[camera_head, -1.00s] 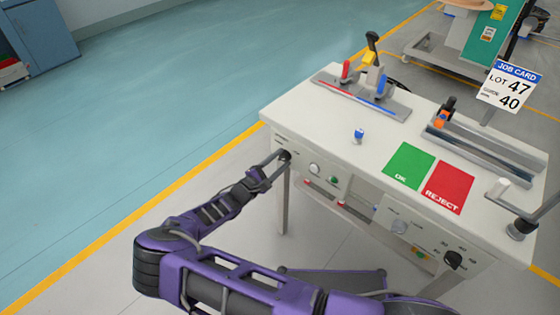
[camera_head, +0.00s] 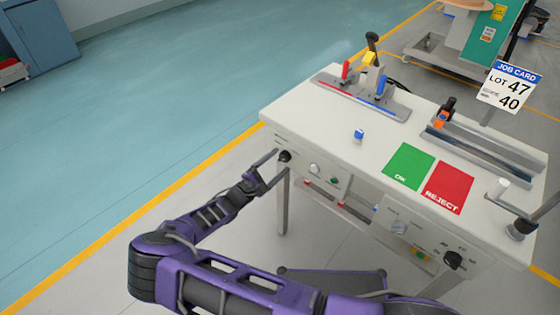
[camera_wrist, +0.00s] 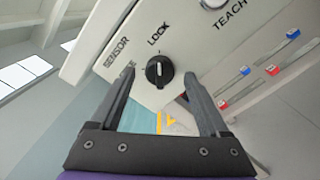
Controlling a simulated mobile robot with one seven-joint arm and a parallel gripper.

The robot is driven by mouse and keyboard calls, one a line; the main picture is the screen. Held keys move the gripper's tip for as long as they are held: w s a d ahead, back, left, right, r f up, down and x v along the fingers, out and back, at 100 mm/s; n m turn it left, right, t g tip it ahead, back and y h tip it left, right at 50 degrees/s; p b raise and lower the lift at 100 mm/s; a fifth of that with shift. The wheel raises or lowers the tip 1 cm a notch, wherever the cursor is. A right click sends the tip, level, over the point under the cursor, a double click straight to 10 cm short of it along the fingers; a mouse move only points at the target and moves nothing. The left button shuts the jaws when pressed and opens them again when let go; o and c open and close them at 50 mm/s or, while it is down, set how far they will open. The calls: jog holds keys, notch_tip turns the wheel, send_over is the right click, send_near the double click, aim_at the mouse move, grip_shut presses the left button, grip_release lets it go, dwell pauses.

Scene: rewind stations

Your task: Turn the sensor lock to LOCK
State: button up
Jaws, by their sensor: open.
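The sensor lock is a round black knob (camera_wrist: 159,71) with a pale mark on it, on a white panel. SENSOR and LOCK are printed beside it; another label to its left is partly hidden by a finger. The pale mark looks roughly upright in the wrist view, toward LOCK, but its exact setting is hard to tell. My gripper (camera_wrist: 157,84) is open, one finger on each side of the knob with gaps showing. In the head view the knob (camera_head: 284,156) is at the bench's left front corner, with my gripper (camera_head: 273,168) just before it.
The white bench (camera_head: 320,126) carries a green OK mat (camera_head: 410,165), a red REJECT mat (camera_head: 448,187) and a small blue part (camera_head: 358,135). A white button (camera_head: 314,168) and a green one (camera_head: 334,181) are right of the knob. Floor left of the bench is clear.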

jog(key=v, duration=1.6)
